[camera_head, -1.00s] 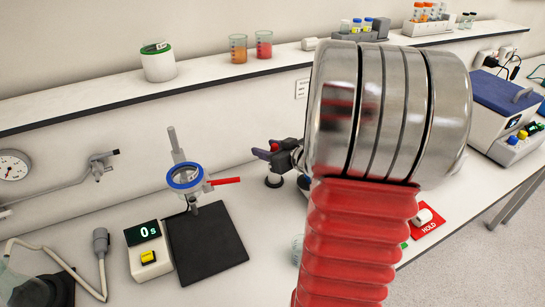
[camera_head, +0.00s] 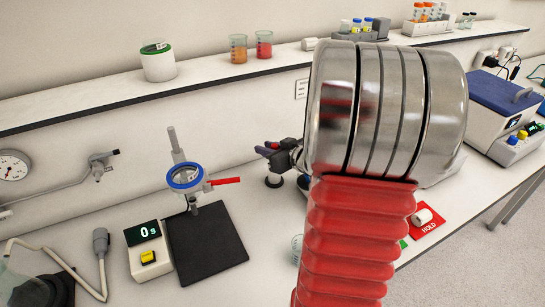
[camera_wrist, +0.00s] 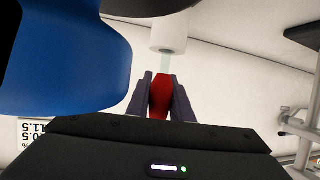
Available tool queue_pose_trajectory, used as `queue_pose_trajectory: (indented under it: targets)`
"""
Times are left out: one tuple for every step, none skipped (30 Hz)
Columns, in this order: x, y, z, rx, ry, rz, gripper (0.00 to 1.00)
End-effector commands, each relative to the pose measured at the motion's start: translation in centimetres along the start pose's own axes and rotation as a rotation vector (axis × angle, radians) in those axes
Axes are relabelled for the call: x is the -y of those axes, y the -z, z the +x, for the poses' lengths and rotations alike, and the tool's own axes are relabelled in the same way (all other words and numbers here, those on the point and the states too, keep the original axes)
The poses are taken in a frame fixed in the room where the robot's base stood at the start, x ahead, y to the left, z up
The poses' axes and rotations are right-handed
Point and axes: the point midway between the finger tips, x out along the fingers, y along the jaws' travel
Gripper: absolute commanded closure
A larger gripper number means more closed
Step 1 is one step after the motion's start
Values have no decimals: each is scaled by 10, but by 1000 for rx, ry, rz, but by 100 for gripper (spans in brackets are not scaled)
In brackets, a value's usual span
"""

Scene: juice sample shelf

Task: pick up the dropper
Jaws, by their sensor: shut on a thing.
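The dropper has a red bulb (camera_wrist: 160,96) and a pale, see-through stem. In the wrist view my gripper (camera_wrist: 160,100) is shut on the bulb, with one dark purple finger on each side. The stem runs from the bulb to a white round holder (camera_wrist: 169,32), and its far end is hidden there. I cannot tell how deep it sits. In the head view my gripper (camera_head: 268,150) is small and partly hidden behind my arm, above a small dark and white stand (camera_head: 274,181).
A black plate (camera_head: 205,245) with a blue-ringed stand (camera_head: 185,176) and a timer box (camera_head: 149,252) are left of my gripper. A glass beaker (camera_head: 297,249) stands close to my arm. A shelf (camera_head: 200,84) runs behind. A large blue object (camera_wrist: 60,60) fills the wrist view's left.

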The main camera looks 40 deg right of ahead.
Motion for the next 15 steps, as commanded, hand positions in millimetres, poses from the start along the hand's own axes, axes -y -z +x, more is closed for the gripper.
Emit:
queue_pose_trajectory:
  targets:
    - [0, 0, 0, 0, 0, 0, 88]
    - [0, 0, 0, 0, 0, 0, 88]
    - [0, 0, 0, 0, 0, 0, 88]
    - [0, 0, 0, 0, 0, 0, 88]
    - [0, 0, 0, 0, 0, 0, 88]
    - [0, 0, 0, 0, 0, 0, 88]
    - [0, 0, 0, 0, 0, 0, 88]
    - [0, 0, 0, 0, 0, 0, 88]
    - [0, 0, 0, 0, 0, 0, 88]
    - [0, 1, 0, 0, 0, -1, 88]
    - [0, 2, 0, -1, 0, -1, 88]
    - [0, 3, -1, -1, 0, -1, 88]
    - [0, 4, -1, -1, 0, -2, 88]
    - [0, 6, -2, -2, 0, -2, 88]
    - [0, 8, -3, -2, 0, -1, 88]
